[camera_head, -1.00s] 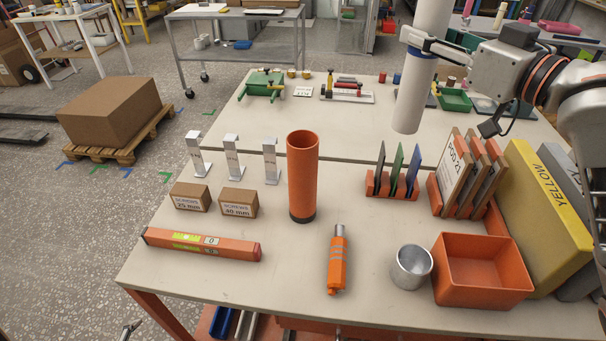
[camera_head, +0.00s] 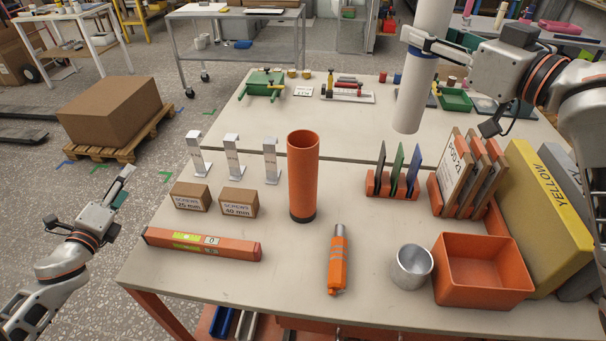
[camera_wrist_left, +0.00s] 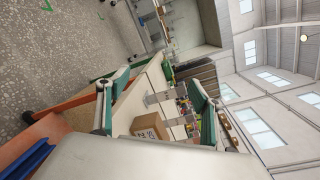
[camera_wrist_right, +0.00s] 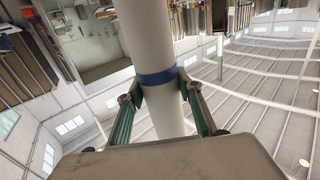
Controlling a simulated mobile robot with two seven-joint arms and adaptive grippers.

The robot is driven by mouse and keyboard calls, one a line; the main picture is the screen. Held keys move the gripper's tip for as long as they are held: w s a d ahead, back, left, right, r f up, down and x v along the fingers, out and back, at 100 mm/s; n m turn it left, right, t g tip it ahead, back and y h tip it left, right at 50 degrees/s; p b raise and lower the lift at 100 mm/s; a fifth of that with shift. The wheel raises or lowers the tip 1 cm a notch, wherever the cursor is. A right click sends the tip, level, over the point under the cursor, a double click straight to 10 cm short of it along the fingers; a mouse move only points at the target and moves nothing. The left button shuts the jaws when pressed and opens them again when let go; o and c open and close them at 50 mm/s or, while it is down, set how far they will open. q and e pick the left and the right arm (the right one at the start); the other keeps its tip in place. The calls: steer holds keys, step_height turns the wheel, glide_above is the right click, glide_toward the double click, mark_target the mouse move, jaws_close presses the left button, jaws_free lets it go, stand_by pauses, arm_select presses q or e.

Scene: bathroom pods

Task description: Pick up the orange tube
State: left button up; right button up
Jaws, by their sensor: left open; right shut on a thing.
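The orange tube (camera_head: 302,178) stands upright on the table, its top open and a dark band at its foot. My left gripper (camera_head: 122,186) is to the left of the table, well apart from the tube. In the left wrist view its two fingers (camera_wrist_left: 155,98) are spread with nothing between them. My right gripper (camera_head: 421,45) is shut on a white tube (camera_head: 416,80) held upright over the back right of the table. The right wrist view shows the fingers (camera_wrist_right: 158,95) either side of this white tube, by a blue band.
An orange level (camera_head: 202,245), two screw boxes (camera_head: 239,203) and several metal brackets (camera_head: 232,158) are left of the tube. An orange tool (camera_head: 338,262), a metal cup (camera_head: 411,267), an orange bin (camera_head: 482,300) and a card rack (camera_head: 378,190) are right. Bare tabletop lies around the tube's front.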

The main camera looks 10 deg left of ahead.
arm_select(q)
steer(key=w+d+r+m+t+h, duration=0.1)
steer(key=w+d+r+m+h, duration=0.15)
steer(key=d+r+m, duration=0.35)
steer(key=m+g+h, duration=0.1)
steer(key=m+h, duration=0.5)
steer(key=m, duration=0.5)
glide_toward(296, 196)
steer(key=x, duration=1.1)
steer(key=shift+w+d, duration=0.2)
steer(key=shift+w, duration=0.1)
steer(key=c, duration=1.3)
